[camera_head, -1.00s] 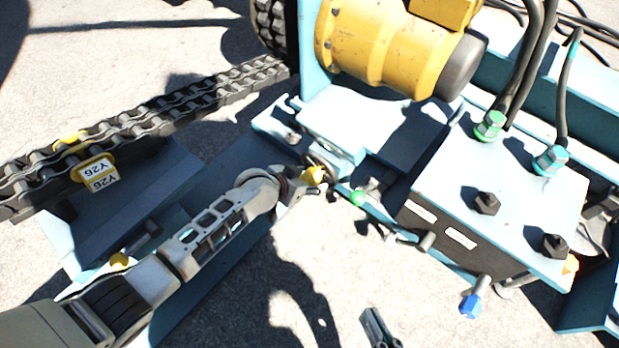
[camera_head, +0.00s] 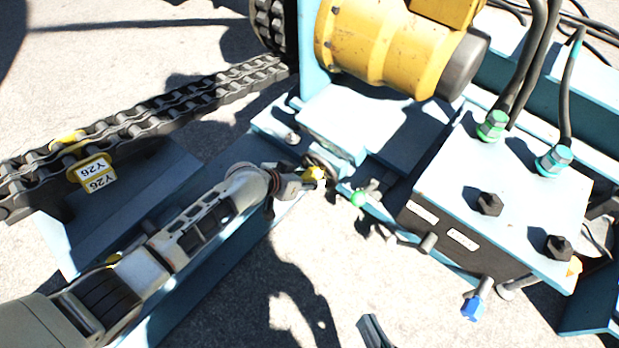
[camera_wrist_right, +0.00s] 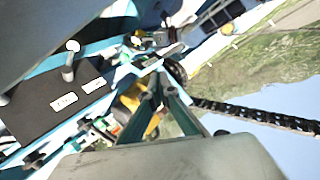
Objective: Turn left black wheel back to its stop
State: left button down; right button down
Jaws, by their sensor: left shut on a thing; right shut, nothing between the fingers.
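The left black wheel shows as a dark curved rim (camera_head: 325,163) beside a yellow hub (camera_head: 315,174), at the front edge of the blue frame. My left gripper (camera_head: 305,180) is shut at this wheel and hides much of it. How the fingers sit on the rim is too small to tell. A similar dark handle with a green hub (camera_head: 358,198) is just to the right. My right gripper (camera_head: 373,330) is at the bottom edge, apart from the wheels. In the right wrist view its fingers (camera_wrist_right: 157,82) are together and empty.
A blue-topped box (camera_head: 450,185) with black knobs stands to the right, with a blue-tipped lever (camera_head: 473,305) at its front. A yellow motor (camera_head: 385,45) is behind. A chain (camera_head: 150,118) runs along the left. Concrete floor lies open at the front.

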pick_arm(q)
jog(key=shift+s+a+f+g+b, duration=0.1)
jog(key=shift+s+f+g+b, duration=0.05)
jog(key=shift+f+g+b, duration=0.2)
jog(key=shift+n+h+b, duration=0.45)
jog(key=shift+n+h, duration=0.05)
jog(key=shift+h, duration=0.1)
jog(key=shift+r+n+g+h, duration=0.15)
jog(key=shift+n+g+h, duration=0.15)
jog(key=shift+g+h, duration=0.35)
jog(key=shift+n+h, duration=0.3)
jog(key=shift+h, duration=0.05)
pick_arm(e)
jog(key=a+m, duration=0.2)
jog(key=m, duration=0.1)
jog(key=shift+s+r, duration=0.1)
jog(key=shift+r, duration=0.05)
jog(key=shift+d, duration=0.1)
pick_arm(q)
jog(key=c, duration=1.5)
grip_release()
jog(key=shift+o, duration=0.9)
